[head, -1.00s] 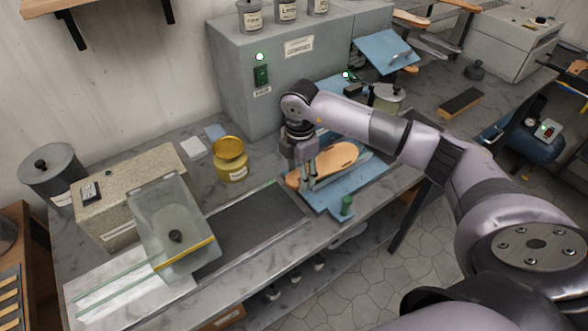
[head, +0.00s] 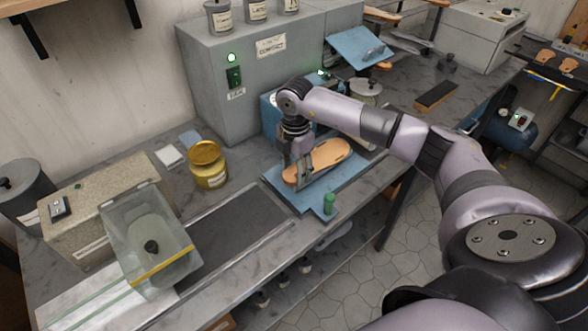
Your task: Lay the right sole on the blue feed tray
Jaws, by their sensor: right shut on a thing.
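The tan right sole (head: 330,158) lies along the blue feed tray (head: 296,196) on the grey bench, at the centre of the head view. My right gripper (head: 303,176) points down from above and is shut on the sole near its left end. The sole is over the tray, very low; I cannot tell whether its whole underside touches. The fingers hide part of the sole's left end. My left gripper is not in view.
A grey cabinet (head: 215,90) stands behind. A lidded pot (head: 365,93) is behind my right arm.

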